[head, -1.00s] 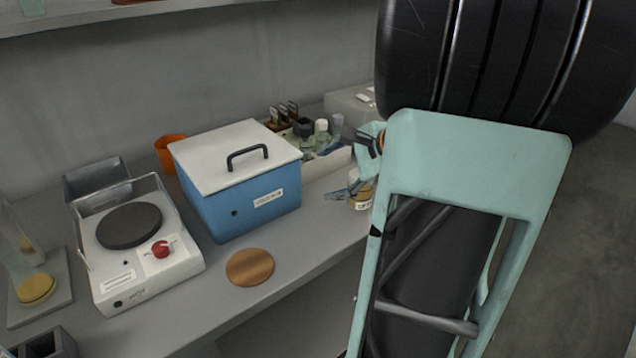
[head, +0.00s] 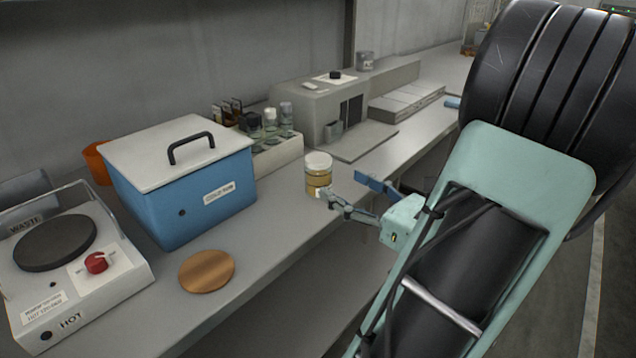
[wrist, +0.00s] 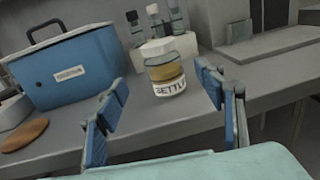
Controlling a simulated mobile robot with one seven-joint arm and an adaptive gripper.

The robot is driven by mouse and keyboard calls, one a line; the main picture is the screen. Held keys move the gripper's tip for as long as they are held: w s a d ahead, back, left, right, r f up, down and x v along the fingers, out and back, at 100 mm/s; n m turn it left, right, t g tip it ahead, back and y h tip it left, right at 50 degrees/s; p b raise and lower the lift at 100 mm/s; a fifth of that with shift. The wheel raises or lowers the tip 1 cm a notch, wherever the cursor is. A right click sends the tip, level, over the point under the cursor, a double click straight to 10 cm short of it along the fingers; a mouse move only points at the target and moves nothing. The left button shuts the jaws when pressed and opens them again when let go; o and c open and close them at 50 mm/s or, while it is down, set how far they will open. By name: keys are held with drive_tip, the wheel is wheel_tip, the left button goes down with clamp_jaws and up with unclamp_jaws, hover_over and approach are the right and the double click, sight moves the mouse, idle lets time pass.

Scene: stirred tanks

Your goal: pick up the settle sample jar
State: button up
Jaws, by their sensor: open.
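The settle sample jar (head: 318,176) is a small clear jar with a white lid and amber contents. It stands upright on the bench near the front edge. In the wrist view the jar (wrist: 165,72) shows a label reading "SETTL" and sits ahead of my fingers, between them and slightly right of centre. My gripper (head: 350,189) is open and empty, just right of and in front of the jar in the head view. The blue-padded fingers also show in the wrist view (wrist: 163,92), spread apart. The jar looks beyond the fingertips; I cannot tell the exact gap.
A blue box with a white lid (head: 213,195) stands left of the jar. Behind the jar is a white rack (head: 280,157) with several bottles. A hot plate (head: 95,295) marked HOT and a round wooden mat (head: 206,271) lie further left. Bench right of the jar is partly clear.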

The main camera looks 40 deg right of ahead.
sight(318, 167)
drive_tip(key=w, duration=0.3)
drive_tip(key=w+b, duration=0.1)
drive_tip(key=w, duration=0.2)
drive_tip(key=w+b, duration=0.1)
drive_tip(key=w, duration=0.2)
drive_tip(key=shift+w+d+r, duration=0.1)
drive_tip(key=shift+d, duration=0.2)
drive_tip(key=c, duration=1.4)
drive_tip(key=shift+r, duration=0.15)
drive_tip(key=shift+c, duration=0.2)
